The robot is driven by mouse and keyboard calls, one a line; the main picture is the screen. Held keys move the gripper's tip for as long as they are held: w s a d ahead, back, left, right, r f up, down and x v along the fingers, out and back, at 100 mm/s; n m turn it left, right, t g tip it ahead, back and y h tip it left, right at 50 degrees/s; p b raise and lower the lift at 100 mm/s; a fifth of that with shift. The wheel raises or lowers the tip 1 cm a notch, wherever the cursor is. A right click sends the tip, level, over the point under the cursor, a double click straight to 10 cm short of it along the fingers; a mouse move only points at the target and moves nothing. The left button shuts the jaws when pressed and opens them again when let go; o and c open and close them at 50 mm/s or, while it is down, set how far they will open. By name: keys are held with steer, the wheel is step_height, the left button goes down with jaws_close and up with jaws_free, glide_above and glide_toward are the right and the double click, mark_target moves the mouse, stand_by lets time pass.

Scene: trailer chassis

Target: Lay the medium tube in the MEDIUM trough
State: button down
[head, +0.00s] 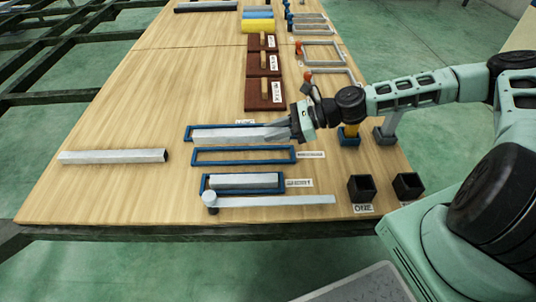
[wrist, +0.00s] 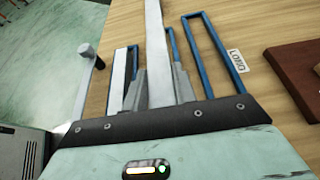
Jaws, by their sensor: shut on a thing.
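My gripper (head: 287,129) is shut on a grey tube, the medium tube (head: 235,135), and holds it about level by its right end. In the head view this tube overlaps the blue LONG trough (head: 190,128). In the wrist view the held tube (wrist: 155,35) runs away from the fingers (wrist: 158,80), between the short trough and the LONG trough, partly covering the middle trough (wrist: 171,45). The blue MEDIUM trough (head: 243,162) looks empty in the head view, with its label at its right end. How high the tube is above the table is hard to tell.
A short tube (head: 245,180) lies in the nearest blue trough (head: 205,185). Another grey tube (head: 112,157) lies at the left. A grey bar with a round end (head: 270,200) lies in front. Black square cups (head: 361,188) stand at the right. Brown blocks (head: 263,95) lie behind.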

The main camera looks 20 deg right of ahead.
mark_target(273, 156)
steer(key=shift+f+b, duration=1.2)
steer(key=shift+f, duration=2.3)
steer(key=shift+f, duration=0.1)
